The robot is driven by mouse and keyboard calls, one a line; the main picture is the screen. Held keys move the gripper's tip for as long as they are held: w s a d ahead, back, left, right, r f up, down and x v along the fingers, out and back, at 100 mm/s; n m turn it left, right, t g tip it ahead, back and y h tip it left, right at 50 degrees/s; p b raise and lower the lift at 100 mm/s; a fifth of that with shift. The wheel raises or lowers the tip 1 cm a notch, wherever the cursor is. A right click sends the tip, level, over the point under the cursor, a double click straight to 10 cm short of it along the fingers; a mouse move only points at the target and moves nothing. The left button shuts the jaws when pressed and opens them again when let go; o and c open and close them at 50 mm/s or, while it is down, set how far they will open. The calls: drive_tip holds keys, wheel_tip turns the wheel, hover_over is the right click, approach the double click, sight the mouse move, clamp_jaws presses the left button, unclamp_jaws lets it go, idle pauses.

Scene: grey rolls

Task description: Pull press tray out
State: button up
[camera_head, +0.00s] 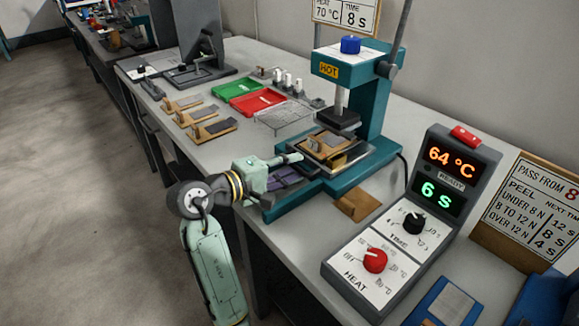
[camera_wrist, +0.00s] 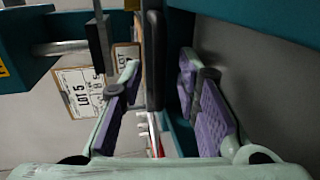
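The teal press (camera_head: 362,105), marked HOT, stands on the bench with its dark upper plate raised. Its tray (camera_head: 352,160) lies below that plate, bearing a wooden piece with a grey strip (camera_head: 325,145). My gripper (camera_head: 288,168) reaches in at the tray's front left, low over the press base. In the wrist view, my gripper (camera_wrist: 160,72) has its two purple-padded fingers apart. A dark upright bar (camera_wrist: 152,60) shows between them, nearer the left finger. I cannot tell whether it is the tray's handle or whether a finger touches it.
A control box (camera_head: 405,225) reading 64 °C and 6 s stands to the right. Green (camera_head: 235,88) and red (camera_head: 258,102) trays, a wire rack (camera_head: 283,118) and several wooden pieces lie behind on the bench. A small brown piece (camera_head: 357,205) lies by the press. Open floor is at left.

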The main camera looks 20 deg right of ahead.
clamp_jaws()
idle(0.8)
